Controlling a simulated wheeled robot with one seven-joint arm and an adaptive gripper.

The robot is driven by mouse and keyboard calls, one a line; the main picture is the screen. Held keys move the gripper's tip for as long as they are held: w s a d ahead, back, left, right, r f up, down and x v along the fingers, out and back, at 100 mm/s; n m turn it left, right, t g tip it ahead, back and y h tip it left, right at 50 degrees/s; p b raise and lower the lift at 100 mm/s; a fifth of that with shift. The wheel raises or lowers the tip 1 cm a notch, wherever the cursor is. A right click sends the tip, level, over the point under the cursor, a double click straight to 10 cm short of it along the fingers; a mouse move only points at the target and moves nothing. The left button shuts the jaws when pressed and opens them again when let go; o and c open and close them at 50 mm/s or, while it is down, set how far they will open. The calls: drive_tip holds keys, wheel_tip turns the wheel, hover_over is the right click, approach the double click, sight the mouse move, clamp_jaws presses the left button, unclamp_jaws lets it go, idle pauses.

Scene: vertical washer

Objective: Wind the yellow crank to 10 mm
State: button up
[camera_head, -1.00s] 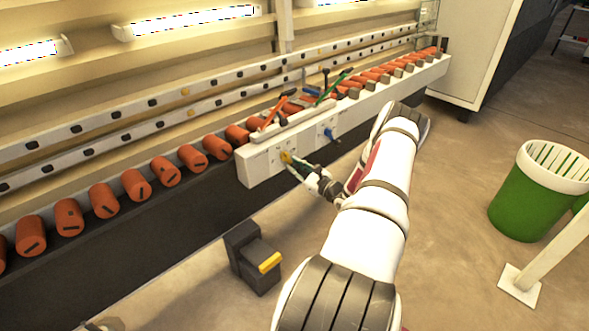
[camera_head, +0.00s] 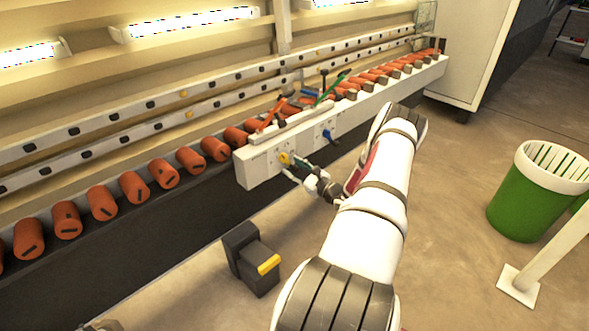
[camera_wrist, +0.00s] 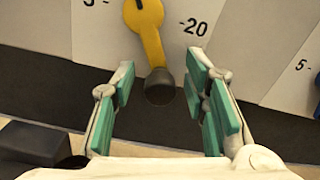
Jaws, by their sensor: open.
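The yellow crank (camera_wrist: 146,32) is on the front of the white panel (camera_head: 258,166), at the top middle of the wrist view. Its arm hangs down, leaning slightly right, and ends in a dark round knob (camera_wrist: 159,85). A scale mark "20" stands to its right and a "5" to its upper left; other marks are cut off. My gripper (camera_wrist: 162,98) is open, with its green-padded fingers on either side of the knob and apart from it. In the head view the yellow crank (camera_head: 285,158) shows small beside my gripper (camera_head: 296,173).
A blue crank (camera_head: 328,135) sits to the right on the same panel. Orange rollers (camera_head: 163,172) line the machine. A black pedal box with a yellow bar (camera_head: 268,264) stands on the floor below. A green bin (camera_head: 527,195) is at the right.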

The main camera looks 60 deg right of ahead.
drive_tip(key=v, duration=1.2)
